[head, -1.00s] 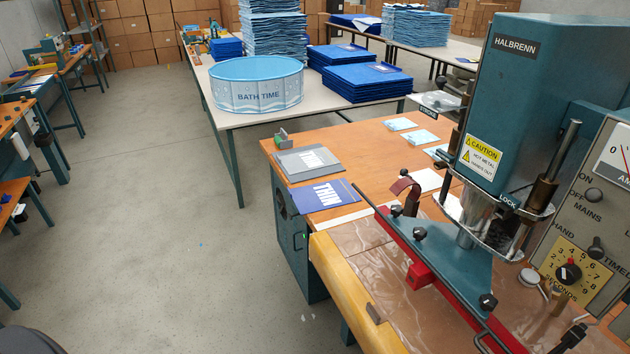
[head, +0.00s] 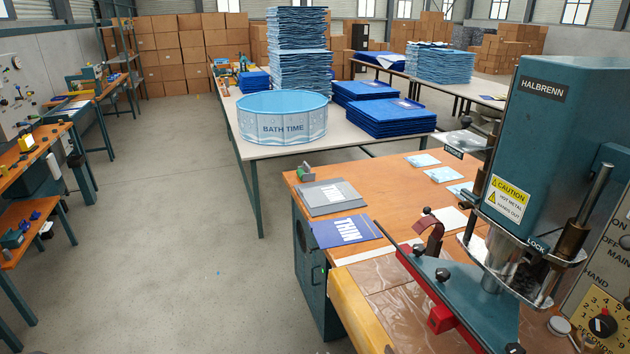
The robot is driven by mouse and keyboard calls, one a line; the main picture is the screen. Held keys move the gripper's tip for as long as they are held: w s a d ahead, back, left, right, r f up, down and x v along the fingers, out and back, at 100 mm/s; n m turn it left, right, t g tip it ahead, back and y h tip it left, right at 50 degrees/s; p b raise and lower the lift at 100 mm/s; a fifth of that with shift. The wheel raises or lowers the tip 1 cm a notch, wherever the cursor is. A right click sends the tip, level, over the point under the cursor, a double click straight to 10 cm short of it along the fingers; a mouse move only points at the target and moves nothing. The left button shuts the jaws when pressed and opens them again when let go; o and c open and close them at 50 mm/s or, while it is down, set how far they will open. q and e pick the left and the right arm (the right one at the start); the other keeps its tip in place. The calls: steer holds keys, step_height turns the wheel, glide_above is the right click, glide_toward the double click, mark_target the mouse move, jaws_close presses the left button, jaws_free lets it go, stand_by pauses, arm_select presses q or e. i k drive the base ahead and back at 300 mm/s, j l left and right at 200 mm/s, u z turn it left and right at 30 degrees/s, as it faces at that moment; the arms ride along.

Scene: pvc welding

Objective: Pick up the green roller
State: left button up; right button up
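I cannot clearly make out a green roller. A small grey-green object (head: 306,172) stands at the far left corner of the orange-brown workbench (head: 388,178). It is too small to tell whether it is a roller. Neither of my grippers shows in the head view.
A teal welding press (head: 552,150) stands on the right of the workbench. A grey booklet (head: 325,200) and a blue "THIN" booklet (head: 335,233) lie on its left. Behind is a white table (head: 270,150) with a "BATH TIME" pool (head: 283,118).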

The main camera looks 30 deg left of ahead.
mark_target(303, 172)
steer(key=i+j, duration=0.25)
steer(key=j, duration=0.15)
steer(key=i+j, duration=0.5)
steer(key=j, duration=0.25)
steer(key=l+z, duration=0.05)
